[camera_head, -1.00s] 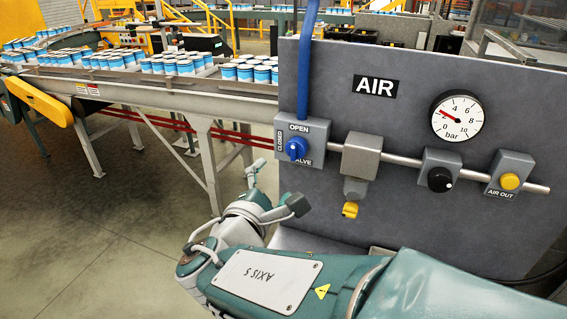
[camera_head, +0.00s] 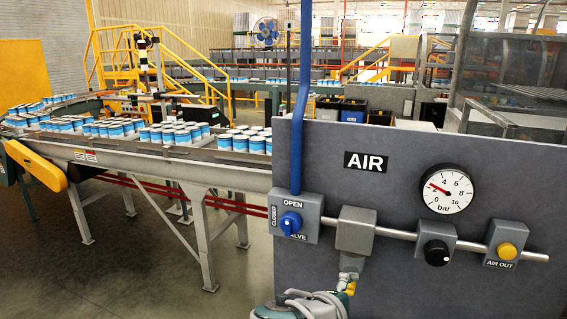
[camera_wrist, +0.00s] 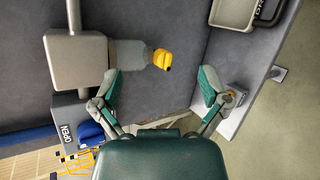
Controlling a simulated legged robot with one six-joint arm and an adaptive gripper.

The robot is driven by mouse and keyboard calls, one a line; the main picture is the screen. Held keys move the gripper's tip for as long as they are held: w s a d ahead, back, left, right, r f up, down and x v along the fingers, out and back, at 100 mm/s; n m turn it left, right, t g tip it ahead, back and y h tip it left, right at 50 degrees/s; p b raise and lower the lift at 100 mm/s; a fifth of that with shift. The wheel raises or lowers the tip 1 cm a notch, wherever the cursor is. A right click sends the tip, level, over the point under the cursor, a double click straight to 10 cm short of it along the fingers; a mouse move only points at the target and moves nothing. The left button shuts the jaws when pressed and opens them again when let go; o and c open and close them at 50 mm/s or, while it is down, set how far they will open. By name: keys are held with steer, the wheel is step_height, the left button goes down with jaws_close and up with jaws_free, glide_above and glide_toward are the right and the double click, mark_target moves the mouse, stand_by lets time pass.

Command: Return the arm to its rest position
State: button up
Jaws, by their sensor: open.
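My arm (camera_head: 300,307) shows only at the bottom edge of the head view, in front of the grey AIR panel (camera_head: 420,265); most of it is out of frame. In the wrist view my gripper (camera_wrist: 160,75) is open, with its two teal fingers spread wide and nothing held. A grey fitting block (camera_wrist: 76,61) with a yellow tip (camera_wrist: 162,59) appears beyond the fingers, and the tip lies between them in the picture. I cannot tell the exact gap. In the head view the block (camera_head: 355,230) sits on the pipe above my arm.
The panel carries a blue valve knob (camera_head: 290,223), a gauge (camera_head: 446,189), a black knob (camera_head: 437,252) and a yellow button (camera_head: 507,251). A conveyor (camera_head: 150,160) with blue and white cans runs behind on the left. The floor (camera_head: 130,275) at the lower left is clear.

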steer(key=s+d+f+m+g+y, duration=0.2)
steer(key=s+m+y, duration=0.2)
steer(key=m, duration=0.3)
steer(key=s+d+f+m+g+y, duration=0.1)
steer(key=s+d+f+m+y, duration=0.1)
steer(key=s+m+y, duration=0.2)
steer(key=s+m, duration=0.3)
steer(key=shift+d+g, duration=0.2)
steer(key=shift+g, duration=0.2)
